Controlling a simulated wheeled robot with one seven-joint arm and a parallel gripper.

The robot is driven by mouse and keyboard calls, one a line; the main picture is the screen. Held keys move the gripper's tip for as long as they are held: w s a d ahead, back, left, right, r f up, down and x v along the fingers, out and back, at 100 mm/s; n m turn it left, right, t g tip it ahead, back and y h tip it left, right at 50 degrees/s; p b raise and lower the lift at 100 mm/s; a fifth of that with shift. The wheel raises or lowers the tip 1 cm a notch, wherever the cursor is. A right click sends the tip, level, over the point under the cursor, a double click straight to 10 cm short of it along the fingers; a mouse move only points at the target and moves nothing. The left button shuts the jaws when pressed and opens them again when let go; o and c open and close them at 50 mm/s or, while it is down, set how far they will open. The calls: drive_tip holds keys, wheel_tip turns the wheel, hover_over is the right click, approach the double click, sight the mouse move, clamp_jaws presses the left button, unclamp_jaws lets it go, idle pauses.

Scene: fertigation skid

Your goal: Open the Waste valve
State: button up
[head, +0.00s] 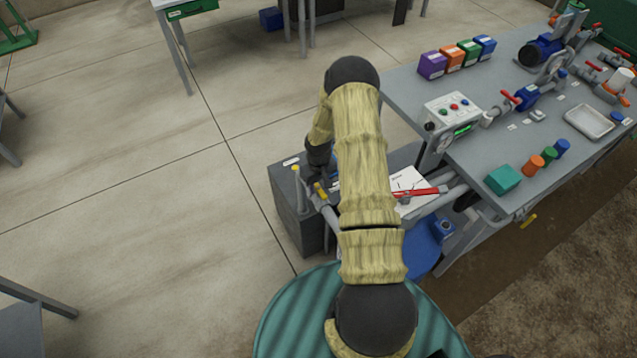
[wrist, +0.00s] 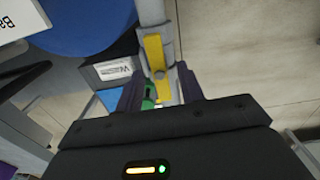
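A yellow valve lever (wrist: 154,55) sits on a grey pipe in the wrist view. Beside it is a box with a white label (wrist: 115,70) whose text starts with "W"; the rest is too small to read surely. My gripper (wrist: 157,75) is open, with its dark fingers on either side of the yellow lever's near end. I cannot tell whether either finger touches it. In the head view, yellow valve parts (head: 321,190) show low beside the skid, and my arm hides much of that area.
A grey bench (head: 470,115) at the right carries a control box (head: 452,111), coloured blocks and pipework. A red lever (head: 420,192) and a white sign (head: 412,178) are close to my arm. A blue drum (head: 425,250) stands below.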

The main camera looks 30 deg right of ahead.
sight(318, 188)
drive_tip(key=shift+r, duration=0.1)
wheel_tip(318, 188, up, 17)
drive_tip(key=b, duration=0.3)
drive_tip(key=shift+b, duration=0.3)
drive_tip(key=shift+r, duration=0.15)
drive_tip(key=s+a+r+t, duration=0.1)
drive_tip(key=s+a+r, duration=0.5)
drive_tip(key=s, duration=0.3)
drive_tip(key=s+a+r+t, duration=0.1)
drive_tip(key=s+a+r, duration=0.5)
drive_tip(key=s+a, duration=0.3)
drive_tip(key=shift+s+a+m+t, duration=0.3)
drive_tip(key=shift+s+m, duration=0.1)
drive_tip(key=shift+r, duration=0.1)
